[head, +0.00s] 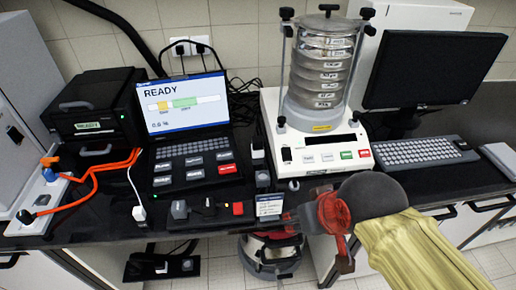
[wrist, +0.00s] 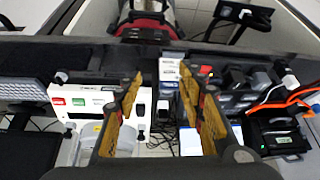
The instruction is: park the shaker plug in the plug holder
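The sieve shaker (head: 322,95), a stack of steel sieves on a white base, stands in the middle of the bench. A dark plug-like piece with a white front (head: 258,147) stands just left of its base. It also shows between my fingers in the wrist view (wrist: 164,108). I cannot tell whether it is the shaker plug or the holder. My gripper (head: 320,240) is at the bench's front edge, right of a small label card (head: 269,206). In the wrist view my gripper (wrist: 161,76) is open, its fingers wide apart, with nothing visibly held.
Left of the shaker are a laptop (head: 185,105), small blocks (head: 209,207), a white plug (head: 139,213) and orange cables (head: 92,178). A wall socket (head: 190,46) holds black plugs. A power strip (head: 162,268) and red vacuum (head: 270,252) stand below. A monitor (head: 430,70) is right.

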